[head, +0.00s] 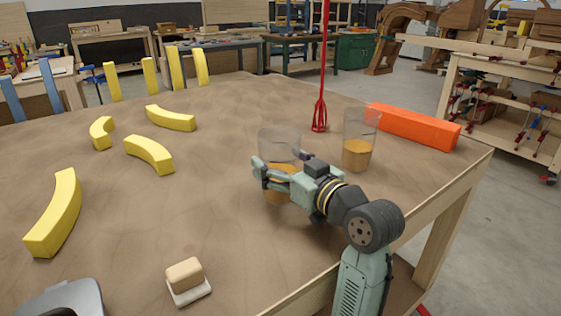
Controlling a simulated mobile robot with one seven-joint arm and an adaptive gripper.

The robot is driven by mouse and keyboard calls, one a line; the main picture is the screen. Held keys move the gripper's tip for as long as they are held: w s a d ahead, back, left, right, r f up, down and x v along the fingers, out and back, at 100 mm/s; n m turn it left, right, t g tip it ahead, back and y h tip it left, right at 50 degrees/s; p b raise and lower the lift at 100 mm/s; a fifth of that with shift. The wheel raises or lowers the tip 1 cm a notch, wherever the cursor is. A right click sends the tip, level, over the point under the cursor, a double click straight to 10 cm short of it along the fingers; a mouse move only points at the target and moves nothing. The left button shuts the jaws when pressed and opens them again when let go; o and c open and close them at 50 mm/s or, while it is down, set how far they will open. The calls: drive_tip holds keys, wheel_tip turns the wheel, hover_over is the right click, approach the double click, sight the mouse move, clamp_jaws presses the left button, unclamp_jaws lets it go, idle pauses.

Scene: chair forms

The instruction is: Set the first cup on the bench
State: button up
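A clear cup (279,137) with orange-brown contents low inside stands on the brown bench (225,220), right of its middle. My gripper (279,163) is at this cup, reaching in from the right. One finger crosses the front of the cup to its left side. The other shows partly near the cup's right side. The gripper hides part of the cup's middle, and I cannot tell whether the fingers press on it. A second clear cup (358,152) with similar contents stands upright to the right and farther back, apart from my gripper.
A red whisk-like tool (320,112) stands upright behind the cups. An orange bar (414,127) lies along the back right edge. Several yellow curved blocks (55,214) lie at left. A tan block on a white base (187,278) sits in front. The middle is clear.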

drive_tip(key=shift+o, duration=0.7)
drive_tip(key=shift+r, duration=0.1)
drive_tip(key=shift+s+d+r, duration=0.1)
drive_tip(key=shift+d, duration=0.05)
drive_tip(key=b+v, duration=0.2)
drive_tip(key=v, duration=0.9)
drive_tip(key=shift+s+d, duration=0.15)
drive_tip(key=shift+s, duration=0.15)
drive_tip(key=shift+s+d, duration=0.1)
